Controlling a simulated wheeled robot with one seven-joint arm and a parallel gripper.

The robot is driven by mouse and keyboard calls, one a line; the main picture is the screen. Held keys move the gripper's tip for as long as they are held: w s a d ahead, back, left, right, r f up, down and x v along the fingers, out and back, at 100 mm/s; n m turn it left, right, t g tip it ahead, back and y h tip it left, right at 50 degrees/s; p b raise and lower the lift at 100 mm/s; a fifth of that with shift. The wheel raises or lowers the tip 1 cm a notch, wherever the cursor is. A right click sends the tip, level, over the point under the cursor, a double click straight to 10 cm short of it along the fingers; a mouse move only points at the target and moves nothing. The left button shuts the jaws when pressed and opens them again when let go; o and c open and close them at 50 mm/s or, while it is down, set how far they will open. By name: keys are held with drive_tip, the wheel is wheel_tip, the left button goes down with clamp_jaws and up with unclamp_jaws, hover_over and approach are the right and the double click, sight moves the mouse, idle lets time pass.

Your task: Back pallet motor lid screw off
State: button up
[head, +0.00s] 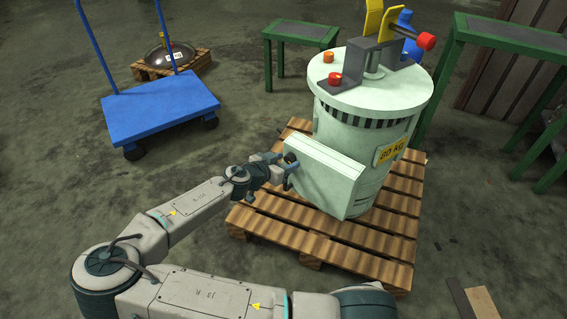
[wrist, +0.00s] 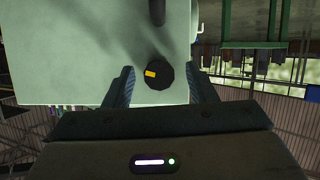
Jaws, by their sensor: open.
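The big pale green motor body (head: 335,140) stands on a wooden pallet (head: 290,235) in the head view. A pale green box-shaped cover (head: 325,180) sticks out from its side. In the wrist view a round dark screw knob (wrist: 158,73) with a yellow mark sits on the pale green face (wrist: 90,50). My gripper (wrist: 160,70) is open, with one finger on each side of the knob. A gap seems to show between knob and fingers, so it is not gripped. In the head view my gripper (head: 284,163) is at the cover's left side, and the knob is hard to make out there.
Green tables (head: 300,32) stand behind and at right.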

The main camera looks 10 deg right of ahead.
drive_tip(key=c, duration=1)
drive_tip(key=shift+o, duration=0.2)
